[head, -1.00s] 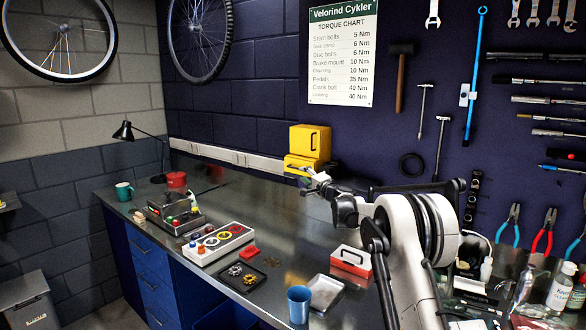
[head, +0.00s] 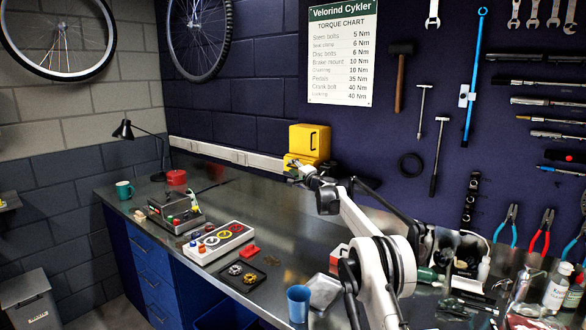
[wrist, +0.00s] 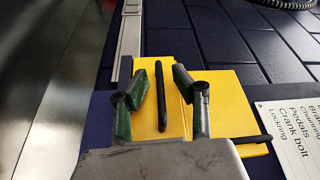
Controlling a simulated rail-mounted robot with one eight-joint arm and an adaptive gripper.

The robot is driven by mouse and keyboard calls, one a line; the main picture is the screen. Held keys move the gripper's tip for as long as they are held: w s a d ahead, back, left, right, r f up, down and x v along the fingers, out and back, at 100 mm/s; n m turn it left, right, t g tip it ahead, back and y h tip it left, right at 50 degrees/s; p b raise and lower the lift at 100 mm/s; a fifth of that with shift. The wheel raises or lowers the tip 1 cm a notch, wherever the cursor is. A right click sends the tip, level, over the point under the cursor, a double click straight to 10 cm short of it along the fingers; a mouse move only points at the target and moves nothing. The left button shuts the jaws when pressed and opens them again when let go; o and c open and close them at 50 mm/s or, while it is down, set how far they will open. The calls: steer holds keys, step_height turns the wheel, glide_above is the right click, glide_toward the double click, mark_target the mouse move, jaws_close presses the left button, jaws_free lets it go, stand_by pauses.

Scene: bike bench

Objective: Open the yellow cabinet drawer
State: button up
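The yellow cabinet (head: 308,140) stands at the back of the bench against the wall, a door box above and a drawer (head: 291,159) below. My gripper (head: 293,171) is at the drawer front in the head view and hides much of it. In the wrist view my gripper (wrist: 160,76) is open, with one green-padded finger on each side of the drawer's black bar handle (wrist: 162,105). A gap shows between the handle and each finger. A second black handle (wrist: 238,140), on the door box, is partly hidden behind the gripper body.
A white rail (head: 225,154) runs along the wall left of the cabinet. A torque chart (head: 342,52) hangs above right.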

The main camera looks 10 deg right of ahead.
stand_by(0.3)
jaws_close()
stand_by(0.3)
